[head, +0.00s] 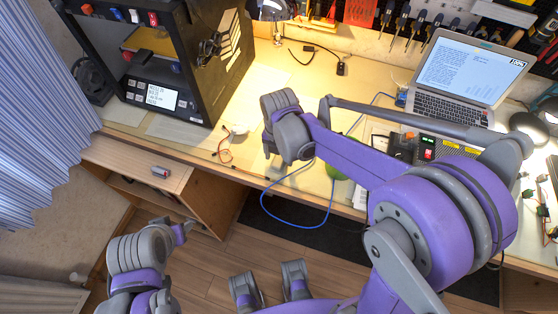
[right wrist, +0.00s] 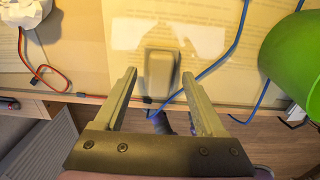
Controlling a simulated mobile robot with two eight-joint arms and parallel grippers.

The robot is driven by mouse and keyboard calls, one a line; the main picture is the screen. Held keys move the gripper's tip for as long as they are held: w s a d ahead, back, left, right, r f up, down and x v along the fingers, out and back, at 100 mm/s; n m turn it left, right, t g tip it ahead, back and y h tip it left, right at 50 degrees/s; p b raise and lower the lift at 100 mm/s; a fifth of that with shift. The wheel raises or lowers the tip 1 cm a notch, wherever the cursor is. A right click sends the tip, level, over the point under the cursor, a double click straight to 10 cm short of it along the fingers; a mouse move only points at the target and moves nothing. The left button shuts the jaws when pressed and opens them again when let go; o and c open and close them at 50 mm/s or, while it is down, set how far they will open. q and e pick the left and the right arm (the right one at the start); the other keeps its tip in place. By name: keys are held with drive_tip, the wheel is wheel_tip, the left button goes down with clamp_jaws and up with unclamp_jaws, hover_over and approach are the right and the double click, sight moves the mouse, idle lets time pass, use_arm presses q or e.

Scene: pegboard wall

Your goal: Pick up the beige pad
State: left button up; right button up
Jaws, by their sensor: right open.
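In the right wrist view, a small grey-beige block, which I take for the beige pad (right wrist: 162,66), lies on a printed sheet near the table's front edge. My right gripper (right wrist: 160,76) is open, one finger to each side of the pad. I cannot tell how far above it the fingertips are. In the head view, the right gripper (head: 270,146) is over the table's front part, and my arm hides the pad. My left arm's wrist is at the lower left, below the table; its gripper (head: 184,232) shows only partly.
A green object (right wrist: 290,60) stands right of the pad, with a blue cable (right wrist: 225,55) between. A white part with red and black wires (right wrist: 45,45) lies left. A black 3D printer (head: 165,65) stands at the back left, a laptop (head: 462,80) at the back right.

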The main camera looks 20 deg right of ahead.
sight(279, 158)
drive_tip(key=shift+f, duration=0.35)
clamp_jaws()
drive_tip(key=shift+r, duration=0.1)
wheel_tip(279, 158, up, 10)
drive_tip(key=p, duration=0.1)
drive_tip(key=c, duration=0.7)
unclamp_jaws()
clamp_jaws()
